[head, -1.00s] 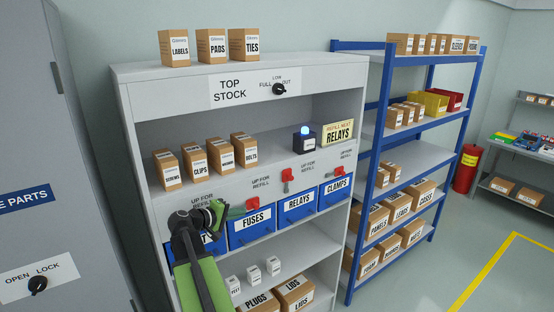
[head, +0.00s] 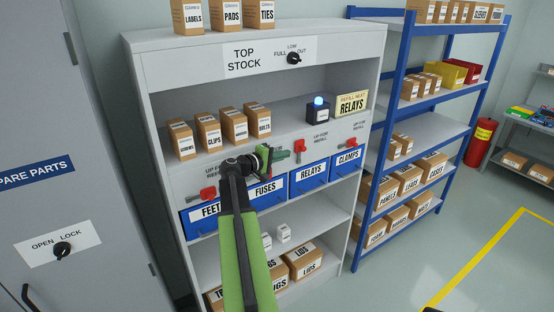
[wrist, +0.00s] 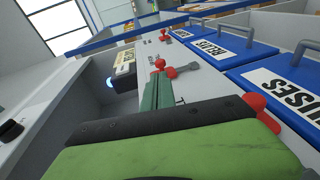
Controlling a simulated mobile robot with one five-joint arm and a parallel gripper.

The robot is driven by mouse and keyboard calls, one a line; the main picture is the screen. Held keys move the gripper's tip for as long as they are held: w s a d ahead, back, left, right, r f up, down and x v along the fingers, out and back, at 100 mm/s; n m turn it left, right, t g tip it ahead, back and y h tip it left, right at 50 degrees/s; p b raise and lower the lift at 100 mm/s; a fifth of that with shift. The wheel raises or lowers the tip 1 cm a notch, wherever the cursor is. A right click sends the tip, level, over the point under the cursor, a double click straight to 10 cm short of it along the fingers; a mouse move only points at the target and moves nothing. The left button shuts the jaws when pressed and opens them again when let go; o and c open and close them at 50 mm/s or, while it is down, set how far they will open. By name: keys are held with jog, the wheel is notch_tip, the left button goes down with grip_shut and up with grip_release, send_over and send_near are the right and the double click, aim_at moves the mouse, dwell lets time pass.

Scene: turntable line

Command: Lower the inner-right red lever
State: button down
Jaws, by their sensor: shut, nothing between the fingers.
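The inner-right red lever (head: 299,146) is on the grey panel above the blue RELAYS bin (head: 309,177). Its red part looks raised, with a grey piece below it. My gripper (head: 282,156) is shut and empty, just left of this lever and above the FUSES bin. In the wrist view my green fingers (wrist: 158,92) point at the red lever (wrist: 172,72), close before their tips. I cannot tell whether they touch. The FUSES lever is hidden behind my gripper in the head view; a red knob (wrist: 253,102) shows beside the FUSES bin in the wrist view.
The CLAMPS lever (head: 347,143) is to the right and the FEET lever (head: 208,194) to the left. A blue rack (head: 396,90) stands at the right.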

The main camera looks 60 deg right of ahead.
aim_at(302, 149)
jog(key=x, duration=0.7)
jog(key=shift+b, duration=0.4)
